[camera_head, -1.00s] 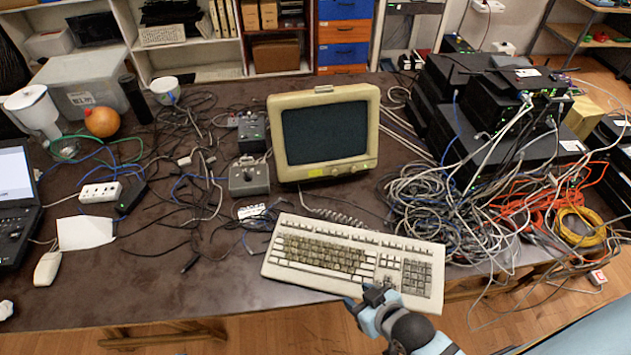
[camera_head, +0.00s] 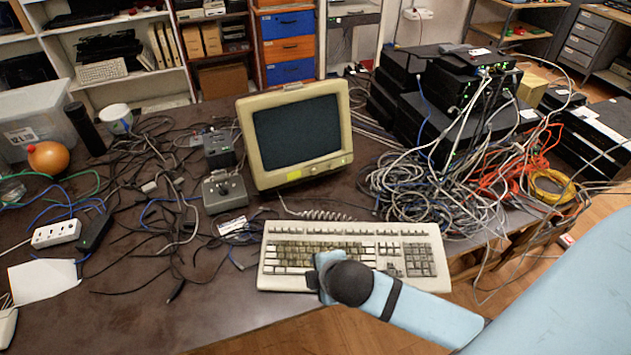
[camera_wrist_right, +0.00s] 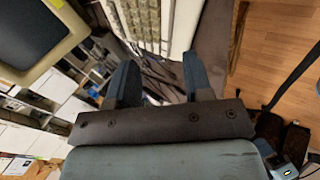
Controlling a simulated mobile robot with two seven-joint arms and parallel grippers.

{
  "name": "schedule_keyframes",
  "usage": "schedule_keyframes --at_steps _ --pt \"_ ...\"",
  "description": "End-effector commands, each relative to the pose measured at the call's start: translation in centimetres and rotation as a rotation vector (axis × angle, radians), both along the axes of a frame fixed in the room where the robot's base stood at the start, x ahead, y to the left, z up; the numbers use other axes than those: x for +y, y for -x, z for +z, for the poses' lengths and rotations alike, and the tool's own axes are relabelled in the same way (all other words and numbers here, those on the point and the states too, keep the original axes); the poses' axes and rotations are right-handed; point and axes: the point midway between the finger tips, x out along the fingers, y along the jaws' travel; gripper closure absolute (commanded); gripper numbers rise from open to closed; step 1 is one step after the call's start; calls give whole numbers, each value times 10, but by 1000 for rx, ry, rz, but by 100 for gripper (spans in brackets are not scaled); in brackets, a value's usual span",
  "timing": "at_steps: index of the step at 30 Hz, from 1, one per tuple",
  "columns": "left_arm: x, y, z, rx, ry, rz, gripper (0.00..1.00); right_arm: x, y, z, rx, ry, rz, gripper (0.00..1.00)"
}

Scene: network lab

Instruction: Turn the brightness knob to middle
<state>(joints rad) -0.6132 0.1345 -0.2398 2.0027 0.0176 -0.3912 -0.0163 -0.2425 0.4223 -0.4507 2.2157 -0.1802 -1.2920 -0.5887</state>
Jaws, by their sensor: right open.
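The beige monitor (camera_head: 246,125) stands upright on the dark table behind the keyboard, its screen dark. Small controls (camera_head: 322,168) sit on the lower right of its front bezel, near a green light; they are too small to tell which is the brightness knob or how it is turned. My right gripper (camera_head: 322,272) is over the front middle of the keyboard, apart from the monitor, its fingers mostly hidden by my wrist. In the right wrist view its two fingers (camera_wrist_right: 160,80) are spread with nothing between them. The monitor (camera_wrist_right: 66,42) shows there at upper left. My left gripper is not in view.
The beige keyboard (camera_head: 435,235) lies in front of the monitor. A grey joystick box (camera_head: 224,192) stands close at the monitor's left. Tangled cables (camera_head: 420,190) and stacked black network boxes (camera_head: 455,120) fill the right.

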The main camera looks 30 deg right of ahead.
Motion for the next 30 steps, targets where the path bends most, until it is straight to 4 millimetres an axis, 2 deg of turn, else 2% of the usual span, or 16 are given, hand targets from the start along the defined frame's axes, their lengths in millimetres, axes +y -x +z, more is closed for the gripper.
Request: schedule_keyframes --at_steps 1,5,9,12,15,18,20,25,30 --pt "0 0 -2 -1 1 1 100 -5 -18 -2 -35 118 107 54" --pt "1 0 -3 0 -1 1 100 -23 -64 -9 -114 495 426 54" --pt "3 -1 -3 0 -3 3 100 -68 -118 -15 -158 995 778 54" --pt "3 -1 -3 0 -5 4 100 -108 -147 -15 -140 1307 971 54" --pt "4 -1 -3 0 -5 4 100 -143 -166 -13 -103 1533 1102 54" --pt "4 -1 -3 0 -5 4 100 -164 -175 -11 -72 1661 1179 54" --pt "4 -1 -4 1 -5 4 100 -171 -178 -11 -60 1699 1199 54" --pt "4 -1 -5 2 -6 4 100 -175 -193 -17 -56 1714 1210 54" --pt "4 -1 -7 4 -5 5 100 -181 -223 -29 -56 1713 1207 54"
